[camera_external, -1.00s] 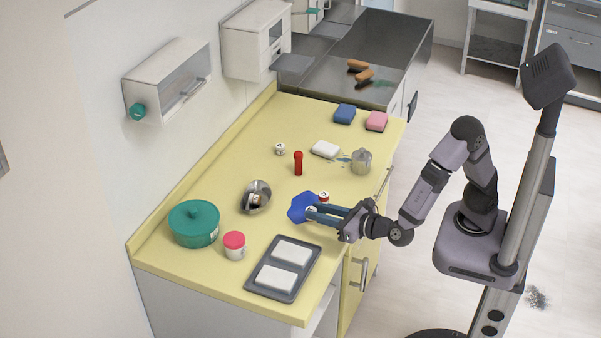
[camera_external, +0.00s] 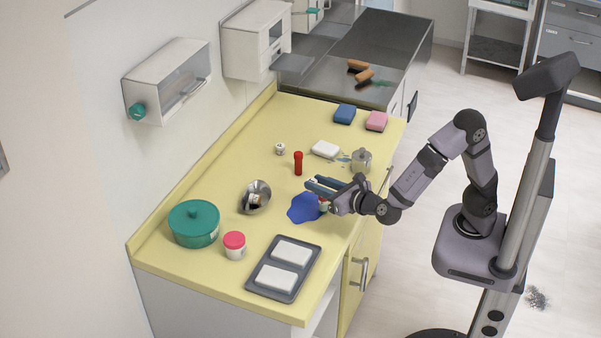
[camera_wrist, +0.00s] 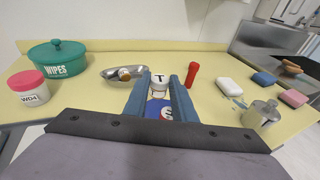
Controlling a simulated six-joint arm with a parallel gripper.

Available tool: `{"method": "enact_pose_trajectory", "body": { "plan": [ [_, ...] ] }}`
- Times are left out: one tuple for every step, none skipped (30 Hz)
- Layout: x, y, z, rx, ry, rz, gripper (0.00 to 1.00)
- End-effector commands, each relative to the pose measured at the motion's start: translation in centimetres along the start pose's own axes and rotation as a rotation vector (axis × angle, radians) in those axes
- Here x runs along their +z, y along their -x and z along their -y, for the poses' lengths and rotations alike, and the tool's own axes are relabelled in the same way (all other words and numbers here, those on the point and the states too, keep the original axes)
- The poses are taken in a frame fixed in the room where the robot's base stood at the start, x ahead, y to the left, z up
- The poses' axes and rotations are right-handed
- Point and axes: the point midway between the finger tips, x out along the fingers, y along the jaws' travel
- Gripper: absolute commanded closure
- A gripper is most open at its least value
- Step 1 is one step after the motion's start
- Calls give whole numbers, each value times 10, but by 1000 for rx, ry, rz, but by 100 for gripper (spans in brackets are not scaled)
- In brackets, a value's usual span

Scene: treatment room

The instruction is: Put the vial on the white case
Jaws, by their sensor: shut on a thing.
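My gripper (camera_external: 309,183) is shut on a vial with a white cap marked T (camera_wrist: 158,79). The vial sits between the fingertips in the wrist view; in the external view the fingers mostly hide it. The gripper is raised above the counter, over the far side of a flat blue patch (camera_external: 303,209). The white case (camera_external: 325,149) lies on the counter beyond the red bottle, apart from my gripper. It also shows in the wrist view (camera_wrist: 229,87), right of the fingers.
A red bottle (camera_external: 298,164) stands close ahead, near a small white jar (camera_external: 280,149). A metal bowl (camera_external: 255,197), teal tub (camera_external: 194,223), pink-lidded jar (camera_external: 234,245) and grey tray (camera_external: 256,286) stand left.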

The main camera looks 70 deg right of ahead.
Motion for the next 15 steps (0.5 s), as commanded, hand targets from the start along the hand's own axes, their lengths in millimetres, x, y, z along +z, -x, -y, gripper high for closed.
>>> {"method": "enact_pose_trajectory", "body": {
  "plan": [
    [-5,-18,21,-55,-10,0,97],
    [-5,-26,32,-84,-16,0,97],
    [-5,-38,48,-124,-25,0,97],
    [-5,-46,60,-155,-32,0,97],
    [-4,-55,72,-187,-39,1,97],
    [-3,-66,89,-230,-48,1,97],
    [-1,-73,101,-262,-55,1,97],
    [0,-81,114,-294,-63,1,97],
    [3,-90,131,-338,-71,1,97],
    [5,-97,143,-370,-78,2,97],
    [8,-103,156,-401,-84,2,97],
    [11,-111,172,-441,-93,2,97],
    [13,-116,183,-469,-98,1,97],
    [16,-121,194,-497,-104,2,97],
    [20,-126,207,-528,-110,2,97]
  ]
}}
